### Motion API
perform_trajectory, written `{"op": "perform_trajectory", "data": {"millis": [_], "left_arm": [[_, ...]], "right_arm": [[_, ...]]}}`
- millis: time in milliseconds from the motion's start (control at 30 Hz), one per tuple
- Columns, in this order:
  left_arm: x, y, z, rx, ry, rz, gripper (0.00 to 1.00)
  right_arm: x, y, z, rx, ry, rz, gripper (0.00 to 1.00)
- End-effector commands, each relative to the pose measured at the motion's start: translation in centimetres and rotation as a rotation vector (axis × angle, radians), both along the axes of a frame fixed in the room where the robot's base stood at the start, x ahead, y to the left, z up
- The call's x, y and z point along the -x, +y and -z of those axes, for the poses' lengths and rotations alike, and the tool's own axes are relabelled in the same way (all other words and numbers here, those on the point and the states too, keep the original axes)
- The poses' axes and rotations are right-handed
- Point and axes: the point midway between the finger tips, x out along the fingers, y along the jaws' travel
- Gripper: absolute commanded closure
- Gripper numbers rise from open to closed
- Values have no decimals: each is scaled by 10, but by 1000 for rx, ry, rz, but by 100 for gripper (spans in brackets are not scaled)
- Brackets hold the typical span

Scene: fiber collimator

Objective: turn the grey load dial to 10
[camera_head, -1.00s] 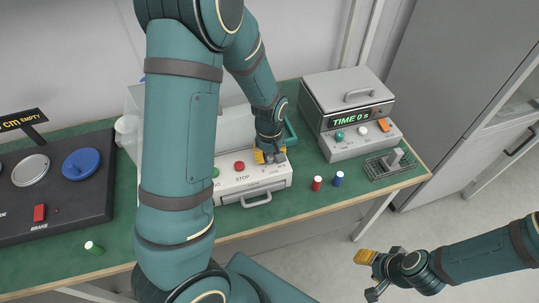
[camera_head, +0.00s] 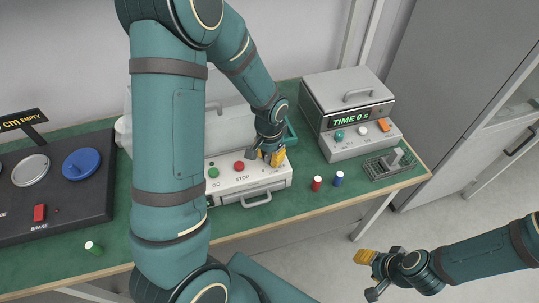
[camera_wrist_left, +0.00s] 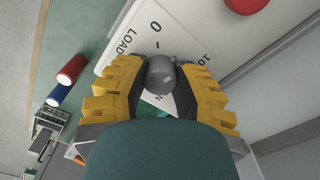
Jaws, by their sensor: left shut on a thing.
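The grey load dial (camera_wrist_left: 160,75) sits on the white panel of the machine (camera_head: 225,181). In the left wrist view it is between my left gripper's yellow ribbed fingers (camera_wrist_left: 161,78), which are shut on it. The printed 0, LOAD and 10 show around it; I cannot tell which value it points at. In the head view my left gripper (camera_head: 271,157) is at the panel's right part, right of the red STOP button (camera_head: 239,166), and hides the dial. My right gripper (camera_head: 367,275) hangs over the floor at the lower right, its fingers apart and empty.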

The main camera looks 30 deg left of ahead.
Motion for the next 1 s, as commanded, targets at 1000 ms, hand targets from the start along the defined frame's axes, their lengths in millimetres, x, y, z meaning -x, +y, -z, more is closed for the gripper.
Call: {"op": "perform_trajectory", "data": {"millis": [1000], "left_arm": [[0, -1, 0, 1, 0, 642, 100]], "right_arm": [[-3, -1, -9, 2, -7, 6, 53]]}}
